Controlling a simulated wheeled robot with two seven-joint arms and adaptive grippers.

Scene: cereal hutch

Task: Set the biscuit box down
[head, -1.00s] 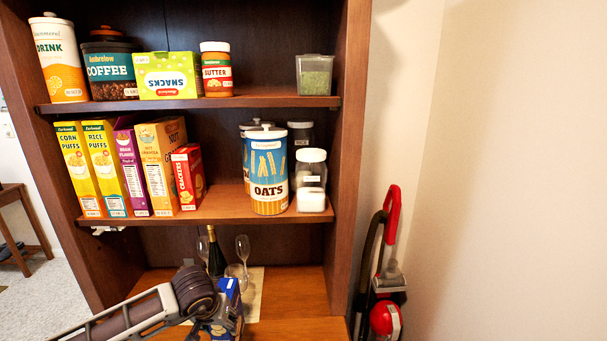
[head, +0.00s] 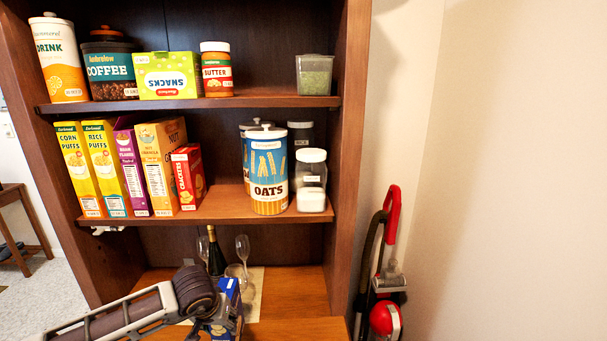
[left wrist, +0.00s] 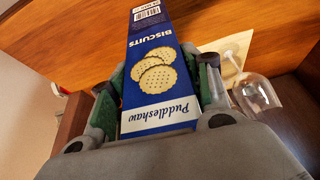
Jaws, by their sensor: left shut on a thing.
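The biscuit box (left wrist: 158,70) is dark blue, with pale round biscuits and a white name band on its face. It also shows in the head view (head: 229,291) at the bottom, partly hidden by my gripper. My left gripper (left wrist: 155,80) is shut on it, one green-padded finger on each side. In the head view my left gripper (head: 222,322) is low, over the wooden counter (head: 290,290) of the hutch. I cannot tell whether the box touches the counter. My right gripper is in neither view.
A dark bottle (head: 216,252), stemmed glasses (head: 242,248) and a pale mat (head: 256,285) are just behind the box. The counter to the right is clear. Cereal boxes and jars fill the shelf (head: 235,205) above. A red vacuum cleaner (head: 385,300) stands right of the hutch.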

